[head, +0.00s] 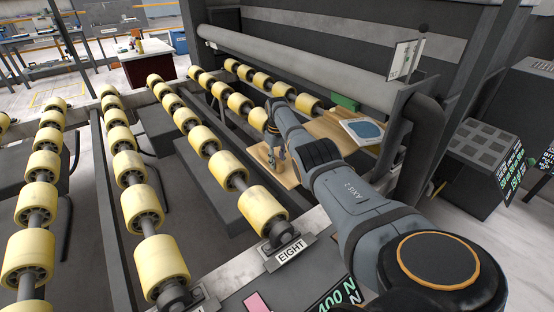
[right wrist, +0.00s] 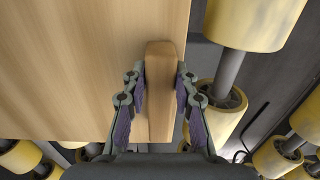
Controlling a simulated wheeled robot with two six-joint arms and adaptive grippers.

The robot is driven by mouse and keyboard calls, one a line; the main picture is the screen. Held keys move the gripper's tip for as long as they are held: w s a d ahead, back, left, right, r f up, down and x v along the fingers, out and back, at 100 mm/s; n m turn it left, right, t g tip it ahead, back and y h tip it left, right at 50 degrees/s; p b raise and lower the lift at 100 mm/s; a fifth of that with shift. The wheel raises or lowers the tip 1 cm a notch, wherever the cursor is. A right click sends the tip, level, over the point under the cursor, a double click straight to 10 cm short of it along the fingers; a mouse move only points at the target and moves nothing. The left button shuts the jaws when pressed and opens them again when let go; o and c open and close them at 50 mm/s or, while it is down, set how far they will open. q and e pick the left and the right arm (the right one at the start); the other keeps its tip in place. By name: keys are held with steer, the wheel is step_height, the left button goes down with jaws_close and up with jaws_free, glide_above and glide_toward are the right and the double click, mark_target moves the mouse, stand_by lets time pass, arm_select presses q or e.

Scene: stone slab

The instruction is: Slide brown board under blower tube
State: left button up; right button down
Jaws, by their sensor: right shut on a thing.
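The brown board (head: 342,128) is light wood and lies on the rollers at the right end of the machine, partly hidden by my right arm. Its near part (head: 262,154) shows left of the arm. The blower tube (head: 300,67) is a long grey pipe running across above the rollers, behind the board. My right gripper (head: 272,158) is at the board's near left part. In the right wrist view, its fingers (right wrist: 160,100) are shut on a wooden bar (right wrist: 159,70) at the edge of the board (right wrist: 80,60). My left gripper is not in view.
A white sheet with a blue oval (head: 363,130) is at the board's right part. A green block (head: 345,102) stands near the tube. Rows of yellow rollers (head: 228,166) fill the left, with open gaps between them. A dark pipe (head: 422,125) stands at the right.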

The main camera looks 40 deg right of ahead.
steer(key=c, duration=1.3)
jaws_free()
steer(key=shift+s+d+f, duration=0.1)
steer(key=shift+f, duration=0.1)
steer(key=o, duration=0.3)
steer(key=shift+d, duration=0.1)
steer(key=shift+r, duration=0.15)
step_height(320, 180, up, 12)
steer(key=shift+f, duration=0.1)
